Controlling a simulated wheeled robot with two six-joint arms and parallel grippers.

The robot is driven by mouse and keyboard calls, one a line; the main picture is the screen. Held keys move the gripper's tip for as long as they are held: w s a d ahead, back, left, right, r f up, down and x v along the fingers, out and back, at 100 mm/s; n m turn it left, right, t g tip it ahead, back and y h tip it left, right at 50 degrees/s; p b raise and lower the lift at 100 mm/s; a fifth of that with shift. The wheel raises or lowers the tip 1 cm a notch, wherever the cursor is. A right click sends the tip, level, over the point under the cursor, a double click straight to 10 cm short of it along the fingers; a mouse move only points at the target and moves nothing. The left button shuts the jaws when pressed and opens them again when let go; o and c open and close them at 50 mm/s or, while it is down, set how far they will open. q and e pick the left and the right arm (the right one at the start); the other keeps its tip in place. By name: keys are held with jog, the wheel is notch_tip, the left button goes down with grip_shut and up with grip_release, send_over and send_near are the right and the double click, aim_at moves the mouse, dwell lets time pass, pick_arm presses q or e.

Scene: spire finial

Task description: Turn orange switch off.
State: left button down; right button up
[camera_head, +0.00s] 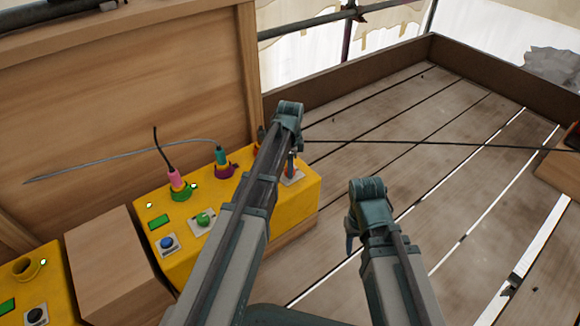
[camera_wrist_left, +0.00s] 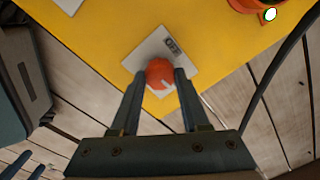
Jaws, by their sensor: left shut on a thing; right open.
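The orange switch (camera_wrist_left: 160,72) is a round knob on a pale square plate (camera_wrist_left: 150,50) near a corner of the yellow box (camera_head: 230,240). It shows in the left wrist view, with a small mark near the plate's edge. My left gripper (camera_wrist_left: 159,84) is shut on the orange knob, one finger on each side. In the head view my left gripper (camera_head: 293,163) is over the right end of the yellow box, and my arm hides most of the switch there. My right gripper (camera_head: 351,236) is open and empty, right of the box above the planks.
On the same box are a blue button (camera_head: 167,242), a green knob (camera_head: 203,219), and pink (camera_head: 176,179) and teal (camera_head: 221,155) plugs with cables. A dark cable runs right from near my left gripper. A wooden block (camera_head: 105,250) stands left of the box.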

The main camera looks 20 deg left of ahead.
pick_arm(q)
jog(key=n, duration=0.3)
jog(key=shift+n, duration=0.4)
jog(key=n, duration=0.4)
jog(key=shift+n, duration=0.3)
jog(key=n, duration=0.4)
jog(key=shift+w+n+g, duration=0.1)
jog(key=shift+n+g, duration=0.2)
jog(key=shift+n, duration=2.1)
jog(key=shift+c, duration=2)
grip_release()
jog(key=shift+r, duration=0.15)
